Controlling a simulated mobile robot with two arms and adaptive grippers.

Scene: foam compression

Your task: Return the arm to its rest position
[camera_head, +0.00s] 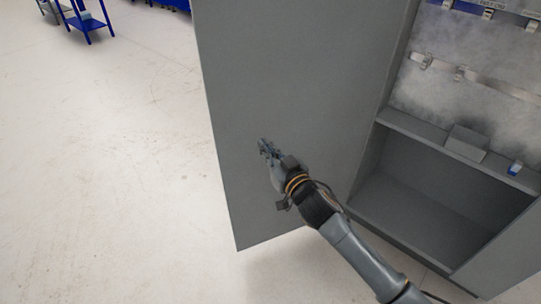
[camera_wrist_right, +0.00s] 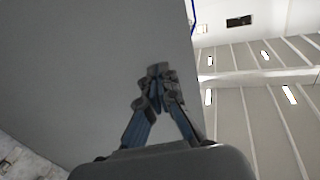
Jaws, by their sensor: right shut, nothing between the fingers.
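My right arm (camera_head: 355,258) reaches in from the lower right in the head view. Its gripper (camera_head: 264,146) is in front of the grey cabinet door (camera_head: 290,60), which stands open. In the right wrist view the gripper (camera_wrist_right: 157,70) has its fingertips together with nothing between them, and the door (camera_wrist_right: 70,70) fills the left side behind it. I cannot tell whether the fingertips touch the door. My left gripper is not in view.
The open grey cabinet has a shelf (camera_head: 400,127) with a grey box (camera_head: 467,142) and a small blue-and-white item (camera_head: 515,168). Its lower compartment (camera_head: 415,210) looks empty. A blue cart (camera_head: 86,22) stands far off at upper left. The floor (camera_head: 110,170) left of the door is clear.

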